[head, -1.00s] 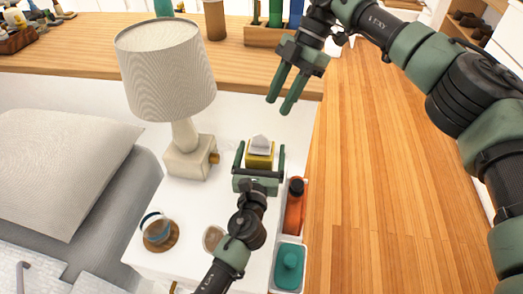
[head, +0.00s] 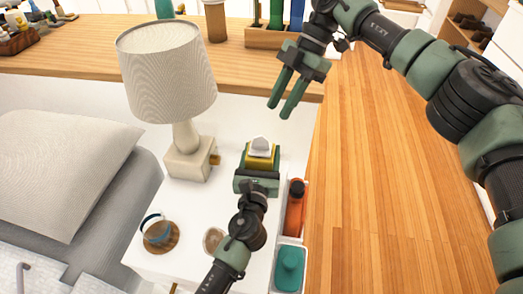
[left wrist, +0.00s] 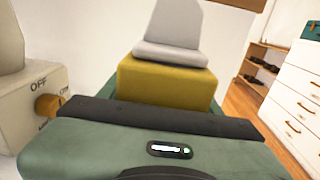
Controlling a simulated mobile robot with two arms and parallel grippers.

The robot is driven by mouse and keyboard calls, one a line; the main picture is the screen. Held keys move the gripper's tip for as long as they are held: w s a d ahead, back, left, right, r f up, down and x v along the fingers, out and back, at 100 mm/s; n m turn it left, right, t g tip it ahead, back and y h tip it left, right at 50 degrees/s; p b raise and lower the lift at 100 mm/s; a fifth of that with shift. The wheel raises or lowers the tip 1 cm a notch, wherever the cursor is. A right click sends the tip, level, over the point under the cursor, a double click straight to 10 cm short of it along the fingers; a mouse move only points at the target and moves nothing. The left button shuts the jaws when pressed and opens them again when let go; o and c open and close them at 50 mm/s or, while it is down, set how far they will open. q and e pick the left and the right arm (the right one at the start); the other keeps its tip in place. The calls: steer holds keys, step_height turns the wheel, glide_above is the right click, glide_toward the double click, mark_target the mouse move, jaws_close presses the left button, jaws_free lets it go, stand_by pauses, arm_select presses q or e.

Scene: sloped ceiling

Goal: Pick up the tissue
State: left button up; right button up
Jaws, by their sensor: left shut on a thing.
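The tissue is a yellow box (head: 262,155) with a white tissue (head: 261,143) standing up from its top. It is on the white nightstand, right of the lamp. In the left wrist view the yellow box (left wrist: 168,85) and its white tissue (left wrist: 172,30) are straight ahead, beyond my gripper body. My left gripper (head: 261,159) is shut on the box, with a finger along each side. Its body hides the near part of the box. I cannot tell whether the box is off the surface. My right gripper (head: 284,93) is open and empty, above the nightstand's far right corner.
A lamp (head: 185,160) stands left of the box on the nightstand (head: 205,200). A mug (head: 157,232) is at the near left. An orange bottle (head: 295,208) and a teal item (head: 289,268) are at the right edge. A wooden counter (head: 75,55) runs behind; wooden floor (head: 390,200) is clear.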

mark_target(261, 148)
steer(key=s+d+f+m+y, duration=0.35)
steer(key=s+f+y, duration=0.35)
steer(key=f+y, duration=0.3)
steer(key=w+d+r+m+t+y, duration=0.1)
steer(key=w+d+m+t+y, duration=0.15)
steer(key=m+t, duration=0.3)
steer(key=shift+n+t, duration=0.25)
steer(key=shift+n, duration=0.05)
steer(key=a, duration=0.3)
steer(key=w+a, duration=0.1)
steer(key=a, duration=0.6)
steer(key=shift+w+a, duration=0.35)
steer(key=shift+a, duration=0.05)
jaws_close()
